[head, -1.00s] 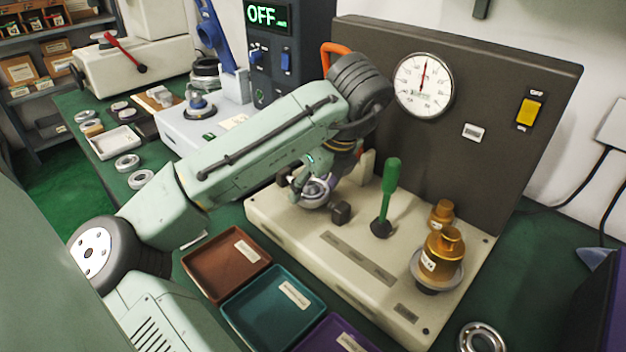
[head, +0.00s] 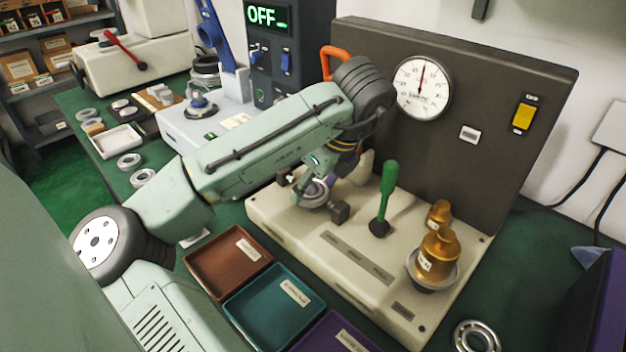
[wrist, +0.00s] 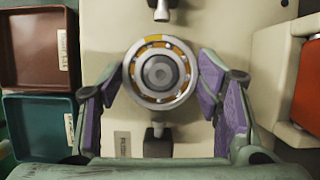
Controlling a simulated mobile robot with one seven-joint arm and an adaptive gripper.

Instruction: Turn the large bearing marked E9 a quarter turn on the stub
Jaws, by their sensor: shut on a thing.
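The large bearing (wrist: 136,77) is a steel ring with an orange-brown cage and balls. It sits around the round grey stub (wrist: 159,71) in the middle of the wrist view. My gripper (wrist: 161,75) has its purple-padded fingers on the left and right sides of the ring, shut on it. In the head view the bearing (head: 312,200) is low at the bench fixture, partly hidden by my gripper (head: 315,186). I cannot read an E9 mark on it in either view.
A dark block (head: 340,212) and a green-handled lever (head: 383,200) stand close to the bearing. Brass weights (head: 438,255) stand on the fixture's right part. Brown (head: 215,274) and teal (head: 262,318) trays lie in front. The gauge panel (head: 480,180) rises behind.

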